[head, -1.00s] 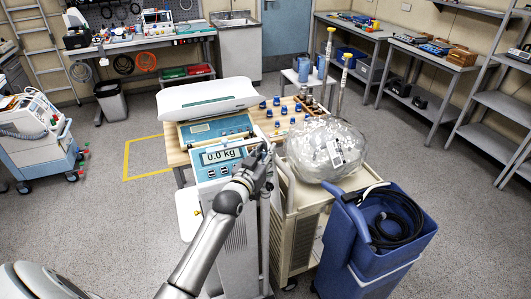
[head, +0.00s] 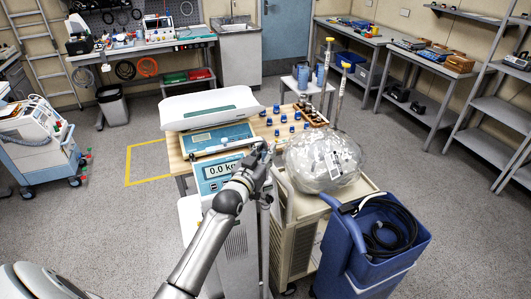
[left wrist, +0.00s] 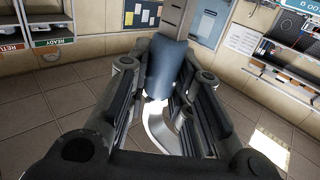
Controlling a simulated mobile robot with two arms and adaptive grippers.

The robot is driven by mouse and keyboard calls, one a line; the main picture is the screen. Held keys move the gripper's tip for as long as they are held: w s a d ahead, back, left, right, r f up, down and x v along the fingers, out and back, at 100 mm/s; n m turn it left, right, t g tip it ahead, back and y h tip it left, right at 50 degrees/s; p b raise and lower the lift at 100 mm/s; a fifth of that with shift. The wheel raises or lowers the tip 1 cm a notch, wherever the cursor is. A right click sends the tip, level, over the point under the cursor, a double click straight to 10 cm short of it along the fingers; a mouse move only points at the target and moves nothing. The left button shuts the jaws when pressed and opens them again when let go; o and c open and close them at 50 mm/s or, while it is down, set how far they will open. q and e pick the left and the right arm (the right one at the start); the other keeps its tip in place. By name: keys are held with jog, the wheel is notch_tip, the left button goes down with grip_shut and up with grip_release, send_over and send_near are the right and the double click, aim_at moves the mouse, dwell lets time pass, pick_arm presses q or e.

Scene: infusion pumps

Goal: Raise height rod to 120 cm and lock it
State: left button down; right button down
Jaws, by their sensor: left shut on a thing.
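The scale's head unit (head: 219,169) reads "0.0 kg" in the head view. An upright light-grey post (head: 264,238), which looks like the height rod, stands just right of it. My left gripper (head: 262,156) is at the top of this post, and its fingers hide what they hold. In the left wrist view the left gripper (left wrist: 160,95) is shut around a dark blue-grey cylinder (left wrist: 166,68) on a grey rod (left wrist: 175,20). A white curved piece (left wrist: 158,128) shows below the cylinder. No height marks or lock can be read. My right gripper is not in view.
A clear plastic-wrapped bundle (head: 322,160) lies on a beige cart (head: 300,225) close right of the gripper. A blue bin (head: 365,262) with a black hose is at front right.

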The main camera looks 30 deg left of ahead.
pick_arm(q)
jog(key=shift+r+p, duration=1.6)
jog(key=shift+r, duration=2.95)
jog(key=c, duration=1.2)
grip_release()
jog(key=shift+f, duration=0.1)
